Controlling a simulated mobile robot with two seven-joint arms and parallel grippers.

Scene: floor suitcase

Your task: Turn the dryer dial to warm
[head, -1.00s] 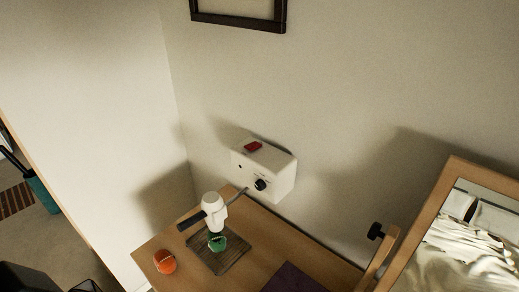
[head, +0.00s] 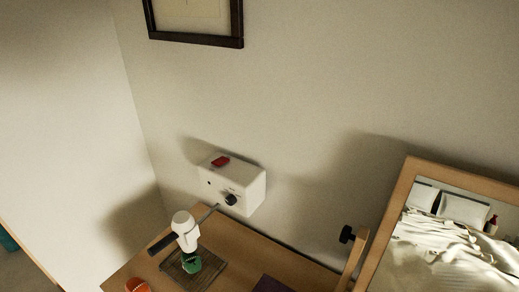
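The dryer unit is a white wall box (head: 245,190) fixed low on the wall above the desk, with a red item (head: 220,161) on its top. Its black round dial (head: 231,200) is on the front face; the dial's setting is too small to read. A white hair dryer (head: 184,230) with a dark handle or nozzle stands over a dark ribbed mat on the desk, close below the box. Neither of my grippers shows in the head view.
A wood-framed mirror (head: 396,204) with a black knob (head: 347,235) stands at right.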

